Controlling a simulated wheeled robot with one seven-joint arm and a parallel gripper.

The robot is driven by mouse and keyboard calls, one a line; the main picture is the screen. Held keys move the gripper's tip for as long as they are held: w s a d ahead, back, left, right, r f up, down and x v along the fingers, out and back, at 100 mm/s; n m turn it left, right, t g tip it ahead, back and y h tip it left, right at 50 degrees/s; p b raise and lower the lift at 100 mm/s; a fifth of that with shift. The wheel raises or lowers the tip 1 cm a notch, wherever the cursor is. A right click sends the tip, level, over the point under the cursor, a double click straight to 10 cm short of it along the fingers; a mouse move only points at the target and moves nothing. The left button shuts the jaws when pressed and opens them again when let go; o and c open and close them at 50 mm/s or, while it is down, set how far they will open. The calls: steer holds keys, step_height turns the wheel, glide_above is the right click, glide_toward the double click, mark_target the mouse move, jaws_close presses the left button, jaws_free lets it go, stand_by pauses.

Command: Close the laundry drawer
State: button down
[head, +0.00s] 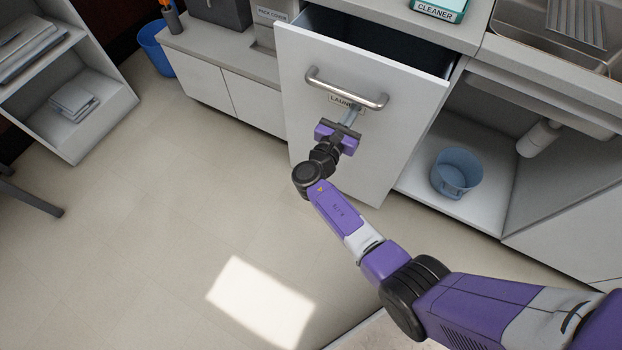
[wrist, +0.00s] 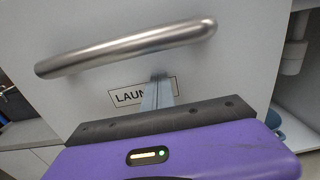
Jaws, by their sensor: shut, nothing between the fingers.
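The laundry drawer (head: 385,150) is a tall white front that stands out from the counter, with a dark opening behind its top edge. It has a curved metal bar handle (head: 347,92), which spans the upper part of the wrist view (wrist: 125,48). A label (head: 340,100) reading "LAUN..." sits below the handle and also shows in the wrist view (wrist: 125,96); its rest is hidden by my fingers. My gripper (head: 354,112) is shut and empty, below the handle and in front of the label. I cannot tell whether the fingertips touch the drawer front.
An open cabinet with a light blue bucket (head: 457,173) lies right of the drawer. A sink (head: 570,35) and a cleaner box (head: 440,10) are on the counter. A white shelf (head: 110,105) and a blue bin (head: 155,48) stand at left. The floor in between is clear.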

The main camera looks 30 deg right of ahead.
steer(key=b+x, duration=0.3)
steer(key=x, duration=0.8)
steer(key=shift+b, duration=0.4)
steer(key=p+v, duration=0.2)
steer(key=v, duration=1.1)
steer(key=shift+s+a, duration=0.15)
steer(key=shift+a, duration=0.2)
